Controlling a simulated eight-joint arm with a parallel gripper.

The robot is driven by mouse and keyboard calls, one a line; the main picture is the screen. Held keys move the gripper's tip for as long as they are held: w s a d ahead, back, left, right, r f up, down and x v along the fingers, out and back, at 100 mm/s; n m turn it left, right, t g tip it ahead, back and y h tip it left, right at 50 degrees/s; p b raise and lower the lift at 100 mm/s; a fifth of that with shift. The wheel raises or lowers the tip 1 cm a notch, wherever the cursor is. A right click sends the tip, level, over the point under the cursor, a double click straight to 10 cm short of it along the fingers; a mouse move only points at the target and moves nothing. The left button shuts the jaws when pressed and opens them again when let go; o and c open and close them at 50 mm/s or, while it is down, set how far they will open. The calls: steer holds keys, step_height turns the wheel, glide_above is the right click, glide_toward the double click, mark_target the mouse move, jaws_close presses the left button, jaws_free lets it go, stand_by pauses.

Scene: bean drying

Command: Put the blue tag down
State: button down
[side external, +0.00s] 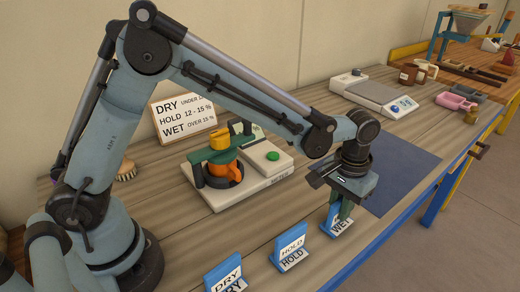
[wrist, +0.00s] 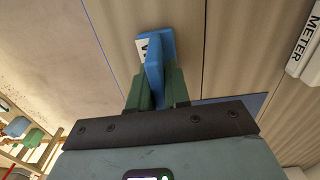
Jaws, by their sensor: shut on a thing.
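The blue tag, lettered WET (side external: 335,229), is at the right end of a row of blue tags near the table's front edge. My gripper (side external: 345,209) is above it, with its green fingers shut on its upper part. In the wrist view the blue tag (wrist: 154,66) stands between the two green fingers of my gripper (wrist: 158,92). The tag looks upright, at or close to the table top; I cannot tell whether its base touches. The fingers hide part of its upright face.
Blue HOLD (side external: 291,247) and DRY (side external: 226,276) tags stand to the left. Behind are a meter (side external: 225,198) with an orange and green part, and a DRY/HOLD/WET sign (side external: 182,112). A dark blue mat (side external: 400,172) lies bare to the right, before a scale (side external: 378,97).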

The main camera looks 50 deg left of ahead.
steer(key=shift+f, duration=0.2)
steer(key=c, duration=1.1)
jaws_free()
